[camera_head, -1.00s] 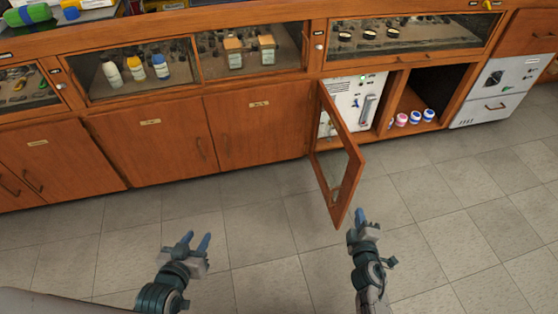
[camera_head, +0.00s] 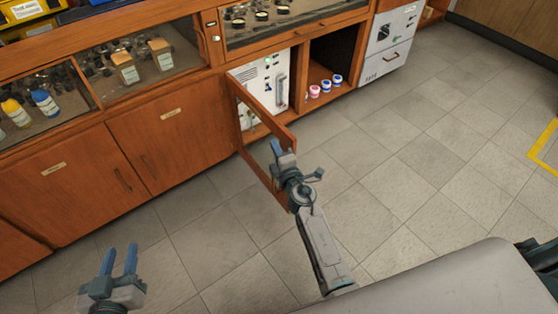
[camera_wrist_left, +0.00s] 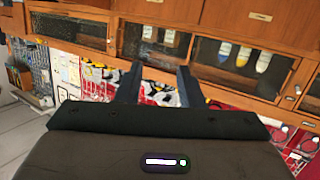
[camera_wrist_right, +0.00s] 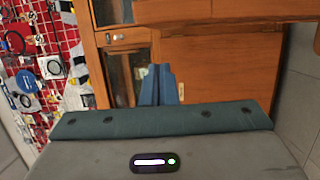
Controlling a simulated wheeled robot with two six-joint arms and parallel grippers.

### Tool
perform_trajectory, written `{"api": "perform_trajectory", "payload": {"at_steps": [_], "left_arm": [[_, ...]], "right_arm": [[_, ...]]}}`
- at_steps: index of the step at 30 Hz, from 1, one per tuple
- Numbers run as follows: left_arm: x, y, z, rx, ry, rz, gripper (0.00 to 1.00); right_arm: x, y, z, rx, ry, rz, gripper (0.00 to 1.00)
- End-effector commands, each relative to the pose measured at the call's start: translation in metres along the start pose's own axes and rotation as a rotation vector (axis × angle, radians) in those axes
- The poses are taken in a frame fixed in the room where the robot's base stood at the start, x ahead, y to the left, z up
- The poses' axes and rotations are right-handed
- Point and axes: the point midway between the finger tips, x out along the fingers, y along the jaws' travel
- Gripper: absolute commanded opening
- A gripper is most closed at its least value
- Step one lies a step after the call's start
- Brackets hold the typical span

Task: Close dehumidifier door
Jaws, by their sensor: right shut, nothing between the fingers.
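The dehumidifier door (camera_head: 262,109), a wooden frame with a clear pane, stands open, swung out from the cabinet. The white dehumidifier unit (camera_head: 270,75) shows in the compartment behind it. My right gripper (camera_head: 278,147) is shut and empty, at the door's outer end, overlapping the frame in the head view; I cannot tell whether it touches. Its closed fingers (camera_wrist_right: 158,84) show in front of wooden panels in the right wrist view. My left gripper (camera_head: 119,258) is open and empty over the floor, away from the door; its parted fingers (camera_wrist_left: 158,86) show in the left wrist view.
An open compartment right of the unit holds small jars (camera_head: 325,85). A white drawer unit (camera_head: 388,42) stands further right. Shut wooden cabinet doors (camera_head: 172,135) line the left. The tiled floor (camera_head: 420,155) is clear to the right.

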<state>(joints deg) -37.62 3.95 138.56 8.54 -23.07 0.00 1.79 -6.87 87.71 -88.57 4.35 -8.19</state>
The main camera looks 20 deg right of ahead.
Motion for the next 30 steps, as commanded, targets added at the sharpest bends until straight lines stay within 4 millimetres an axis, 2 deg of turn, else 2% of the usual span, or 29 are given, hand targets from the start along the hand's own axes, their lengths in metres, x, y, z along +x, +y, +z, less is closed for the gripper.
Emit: {"api": "perform_trajectory", "payload": {"at_steps": [1, 3, 7, 25, 30], "left_arm": [[-0.001, 0.0, 0.001, -0.001, -0.007, 0.0, 0.34], [0.0, 0.0, 0.001, 0.0, -0.005, 0.0, 0.34], [0.0, 0.0, -0.001, 0.001, 0.006, 0.0, 0.34], [0.001, -0.001, -0.004, 0.005, 0.025, -0.001, 0.34], [0.006, -0.001, -0.026, 0.02, 0.137, -0.001, 0.34]], "right_arm": [[0.001, -0.001, 0.011, -0.008, -0.001, -0.002, 0.0], [0.003, -0.001, 0.019, -0.006, -0.001, -0.002, 0.0], [0.005, -0.001, 0.028, -0.004, -0.001, -0.003, 0.0], [0.006, -0.002, 0.037, -0.005, 0.01, -0.002, 0.0], [0.01, -0.002, 0.053, -0.007, 0.043, -0.002, 0.0]]}}
